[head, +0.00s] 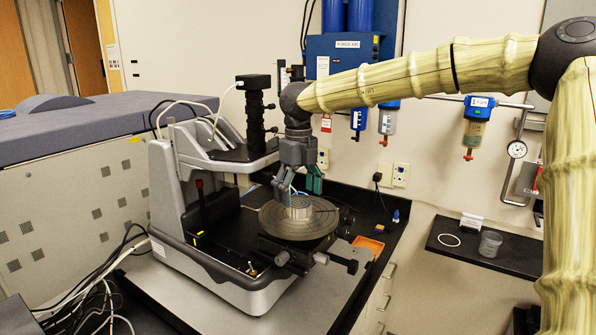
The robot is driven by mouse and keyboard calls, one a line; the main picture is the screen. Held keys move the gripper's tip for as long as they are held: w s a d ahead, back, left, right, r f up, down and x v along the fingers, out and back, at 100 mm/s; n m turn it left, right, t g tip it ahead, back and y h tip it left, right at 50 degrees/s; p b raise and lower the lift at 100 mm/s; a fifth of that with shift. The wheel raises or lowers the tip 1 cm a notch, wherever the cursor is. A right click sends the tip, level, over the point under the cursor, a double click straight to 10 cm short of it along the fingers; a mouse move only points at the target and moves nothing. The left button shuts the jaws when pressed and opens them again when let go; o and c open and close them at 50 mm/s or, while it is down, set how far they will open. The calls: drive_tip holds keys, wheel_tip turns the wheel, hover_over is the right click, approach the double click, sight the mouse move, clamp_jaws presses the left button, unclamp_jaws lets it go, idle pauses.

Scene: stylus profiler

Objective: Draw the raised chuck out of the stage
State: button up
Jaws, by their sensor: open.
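The stylus profiler (163,200) stands on the bench, with its round dark stage (275,226) at the front right. The chuck (299,207), a small light metal cylinder, stands upright at the middle of the stage's concentric discs. My gripper (300,193) points down from above with its fingers open, close over the chuck. One finger is at the chuck's left and the greenish one at its upper right. I cannot tell whether either finger touches it. My fingers hide part of the chuck's top.
The profiler's black column (254,115) stands left of my gripper. Black knobs (343,262) stick out at the stage's front right. An orange tray (369,245) lies right of the stage. A dark shelf (520,262) holds a small clear cup (490,243). Cables hang at the lower left.

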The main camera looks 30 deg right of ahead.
sight(299, 203)
drive_tip(key=shift+s+f+p, duration=0.2)
drive_tip(key=shift+f+p, duration=0.05)
drive_tip(key=shift+f, duration=0.35)
drive_tip(key=shift+s+f+p, duration=0.15)
drive_tip(key=shift+f+p, duration=0.05)
drive_tip(key=shift+f, duration=0.4)
drive_tip(key=shift+w+f, duration=0.2)
drive_tip(key=shift+f, duration=0.4)
drive_tip(key=shift+s, duration=0.1)
drive_tip(key=shift+r, duration=0.1)
drive_tip(key=shift+c, duration=1)
drive_tip(key=shift+a, duration=0.1)
clamp_jaws()
drive_tip(key=shift+r+p, duration=0.7)
drive_tip(key=shift+p, duration=0.2)
drive_tip(key=shift+r+p, duration=1.1)
drive_tip(key=shift+r, duration=0.25)
